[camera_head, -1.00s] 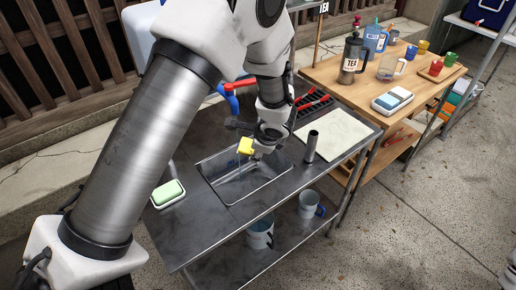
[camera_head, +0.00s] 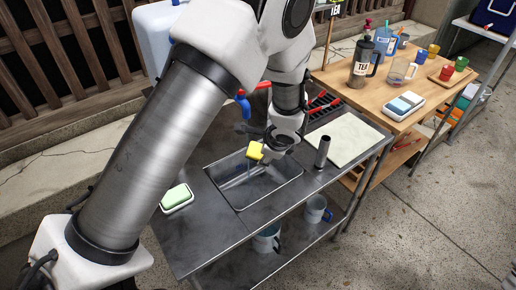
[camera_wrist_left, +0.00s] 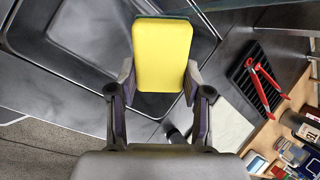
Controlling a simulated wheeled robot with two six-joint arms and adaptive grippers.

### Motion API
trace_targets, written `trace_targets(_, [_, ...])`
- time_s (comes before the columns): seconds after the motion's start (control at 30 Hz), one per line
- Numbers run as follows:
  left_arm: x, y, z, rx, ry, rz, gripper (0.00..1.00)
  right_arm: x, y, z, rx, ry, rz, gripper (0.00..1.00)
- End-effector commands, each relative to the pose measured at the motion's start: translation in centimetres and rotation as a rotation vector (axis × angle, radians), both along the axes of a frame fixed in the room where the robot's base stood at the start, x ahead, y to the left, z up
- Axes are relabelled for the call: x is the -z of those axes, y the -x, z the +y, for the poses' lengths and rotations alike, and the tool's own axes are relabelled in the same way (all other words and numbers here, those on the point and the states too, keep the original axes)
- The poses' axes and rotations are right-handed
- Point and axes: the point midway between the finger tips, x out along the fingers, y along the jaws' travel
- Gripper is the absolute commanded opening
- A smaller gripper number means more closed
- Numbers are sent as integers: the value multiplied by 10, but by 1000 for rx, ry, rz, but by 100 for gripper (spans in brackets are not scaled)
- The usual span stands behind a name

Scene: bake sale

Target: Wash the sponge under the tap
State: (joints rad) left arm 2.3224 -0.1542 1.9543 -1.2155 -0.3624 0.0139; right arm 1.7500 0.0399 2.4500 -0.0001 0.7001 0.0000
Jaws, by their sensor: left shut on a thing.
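The yellow sponge (camera_head: 255,150) is held over the sink basin (camera_head: 262,190), which is set into the metal counter. My left gripper (camera_head: 268,150) is shut on the sponge. In the left wrist view the sponge (camera_wrist_left: 162,55) sits between the two fingers of my left gripper (camera_wrist_left: 160,85), its yellow face toward the camera. A blue tap part (camera_head: 243,105) shows just behind the arm, with a red part beside it partly hidden. A thin stream seems to run below the sponge, but I cannot tell clearly. My right gripper is not in view.
A green sponge-like block in a white dish (camera_head: 177,198) stands left of the sink. A dark cylinder (camera_head: 322,152) and a pale board (camera_head: 345,138) are to the right.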

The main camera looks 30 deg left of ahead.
Motion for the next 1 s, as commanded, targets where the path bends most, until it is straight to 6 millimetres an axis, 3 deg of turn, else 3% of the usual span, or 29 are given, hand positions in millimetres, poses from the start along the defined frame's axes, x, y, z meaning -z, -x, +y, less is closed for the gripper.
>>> trace_targets(0.6, [-2,32,-48,1,-3,0,21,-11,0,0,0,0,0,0])
trace_targets(1.0, [-1,34,-52,3,-4,-2,21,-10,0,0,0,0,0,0])
